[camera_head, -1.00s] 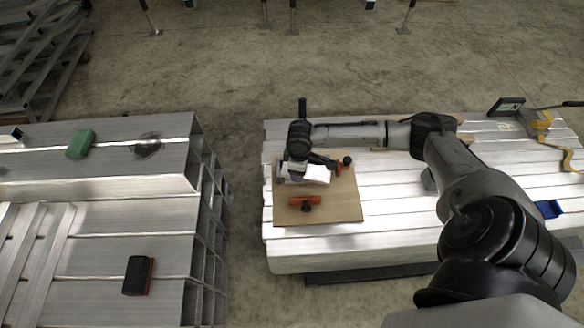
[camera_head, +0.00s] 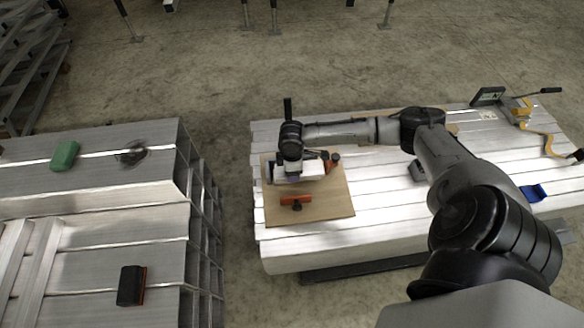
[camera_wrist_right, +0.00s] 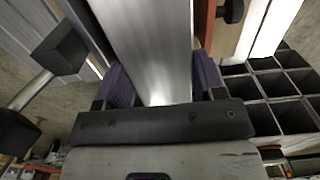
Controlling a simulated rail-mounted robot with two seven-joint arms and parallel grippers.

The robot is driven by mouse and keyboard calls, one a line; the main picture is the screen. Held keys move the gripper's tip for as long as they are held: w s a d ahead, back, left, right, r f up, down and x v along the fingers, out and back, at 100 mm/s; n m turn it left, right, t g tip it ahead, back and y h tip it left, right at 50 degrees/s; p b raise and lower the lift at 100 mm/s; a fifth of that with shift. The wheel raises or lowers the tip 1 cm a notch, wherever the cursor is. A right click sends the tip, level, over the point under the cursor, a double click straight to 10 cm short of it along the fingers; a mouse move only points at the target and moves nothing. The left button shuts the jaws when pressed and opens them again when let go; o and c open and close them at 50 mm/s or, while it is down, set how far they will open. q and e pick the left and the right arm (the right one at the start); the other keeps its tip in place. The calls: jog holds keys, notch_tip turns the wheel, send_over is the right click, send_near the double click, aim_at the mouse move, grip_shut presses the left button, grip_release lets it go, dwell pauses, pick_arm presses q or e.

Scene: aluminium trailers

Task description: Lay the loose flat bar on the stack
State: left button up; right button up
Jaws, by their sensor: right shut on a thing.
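A bright flat metal bar (camera_wrist_right: 145,45) lies between the purple-padded fingers of my right gripper (camera_wrist_right: 162,88), which is shut on it. In the head view my right gripper (camera_head: 292,174) is low over the wooden board (camera_head: 325,207) on the right-hand aluminium stack (camera_head: 400,228). The bar shows there only as a short bright piece (camera_head: 313,168), partly hidden by the gripper. I cannot tell whether it touches the board. Pale flat strips (camera_head: 38,258) lie on the left-hand aluminium stack (camera_head: 95,226). My left gripper is out of view.
Orange-and-black clamps (camera_head: 297,200) sit on the board. A green block (camera_head: 65,156) and a black block (camera_head: 132,285) lie on the left stack. A floor gap separates the stacks. A blue item (camera_head: 533,192) and yellow tool (camera_head: 537,126) lie at right.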

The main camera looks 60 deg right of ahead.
jog(key=shift+r+p, duration=0.1)
jog(key=shift+p, duration=0.5)
jog(key=shift+w+d+f+b, duration=0.1)
jog(key=shift+d+f+b, duration=0.05)
jog(key=shift+f+b, duration=0.2)
jog(key=shift+w+d+f+b, duration=0.45)
jog(key=shift+d+f, duration=0.1)
jog(key=shift+f, duration=0.2)
jog(key=shift+w+d+f+b, duration=0.4)
jog(key=shift+d+f, duration=0.1)
jog(key=shift+f, duration=0.25)
jog(key=shift+f+b, duration=0.3)
jog(key=shift+f, duration=0.9)
jog(key=shift+f, duration=0.15)
jog(key=o, duration=1.1)
jog(key=shift+o, duration=1.1)
jog(key=shift+s, duration=0.1)
